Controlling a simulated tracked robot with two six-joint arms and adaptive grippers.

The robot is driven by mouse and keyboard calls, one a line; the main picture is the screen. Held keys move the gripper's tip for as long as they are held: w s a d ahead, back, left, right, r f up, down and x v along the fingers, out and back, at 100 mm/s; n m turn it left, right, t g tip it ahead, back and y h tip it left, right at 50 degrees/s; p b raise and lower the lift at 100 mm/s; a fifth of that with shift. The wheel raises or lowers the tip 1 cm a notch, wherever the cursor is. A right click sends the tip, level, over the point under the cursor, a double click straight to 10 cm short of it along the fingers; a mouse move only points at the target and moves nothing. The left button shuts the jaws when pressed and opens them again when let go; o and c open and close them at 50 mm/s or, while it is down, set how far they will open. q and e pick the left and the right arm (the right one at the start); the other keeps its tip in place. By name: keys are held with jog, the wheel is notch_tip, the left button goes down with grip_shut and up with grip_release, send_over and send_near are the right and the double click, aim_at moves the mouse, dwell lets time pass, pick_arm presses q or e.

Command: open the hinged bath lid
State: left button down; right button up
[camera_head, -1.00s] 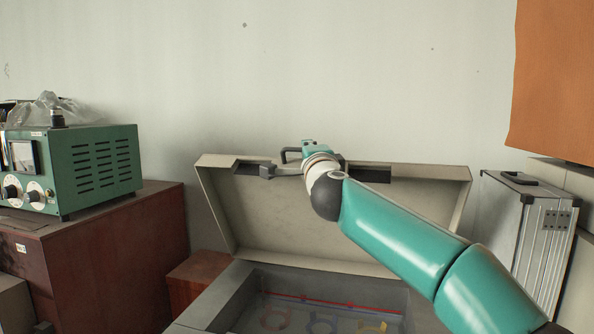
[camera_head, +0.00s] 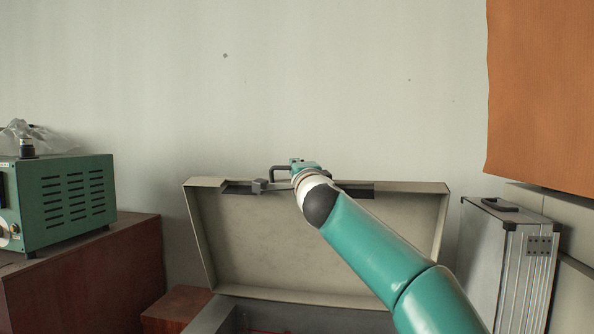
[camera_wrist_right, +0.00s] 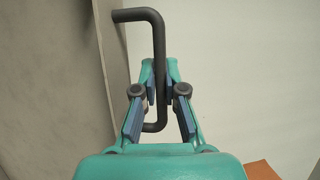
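The bath lid (camera_head: 270,240) is a pale grey hinged panel standing raised above the bath (camera_head: 225,318), its inner face towards me. Only the dark grey rim of the bath and a sliver of its inside show at the bottom of the head view. A dark bar handle (camera_head: 280,168) sits at the lid's top edge; in the right wrist view the handle (camera_wrist_right: 158,35) runs between the fingers. My right gripper (camera_wrist_right: 160,75) has its blue pads closed against the handle bar. In the head view it is partly hidden behind my teal arm. My left gripper is out of view.
A green instrument box (camera_head: 65,200) stands on a reddish-brown cabinet (camera_head: 90,275) at the left. A silver case (camera_head: 510,265) stands close to the right of the lid. An orange panel (camera_head: 545,95) hangs upper right. The bare wall (camera_head: 330,80) is behind the lid.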

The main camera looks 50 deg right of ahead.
jog(key=o, duration=0.5)
jog(key=shift+w+a+f, duration=0.1)
jog(key=shift+w+f, duration=0.05)
jog(key=shift+w, duration=0.2)
jog(key=shift+s, duration=0.3)
jog(key=shift+s+a, duration=0.25)
jog(key=v, duration=1.1)
jog(key=shift+f, duration=0.1)
